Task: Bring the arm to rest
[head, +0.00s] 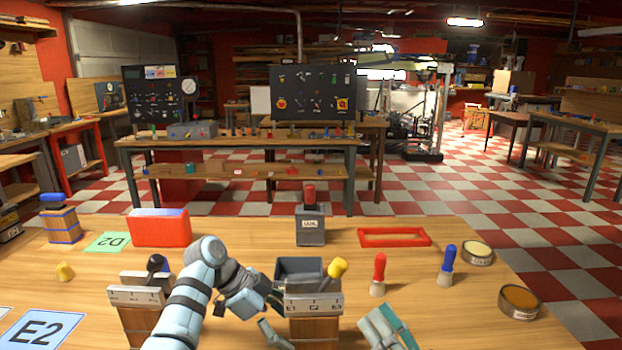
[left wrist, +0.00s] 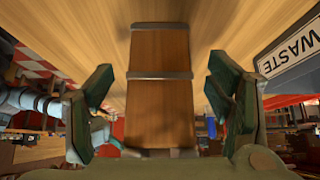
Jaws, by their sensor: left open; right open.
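My left arm (head: 190,300) comes in from the lower left and bends down to the right.
A second wooden holder (head: 137,322) stands left of my arm. A grey bin (head: 298,268), red box (head: 158,230), red frame (head: 395,237), red-handled tool (head: 379,275), blue-handled tool (head: 447,266) and tins (head: 519,301) stand around. A WASTE label (left wrist: 290,48) shows in the left wrist view.

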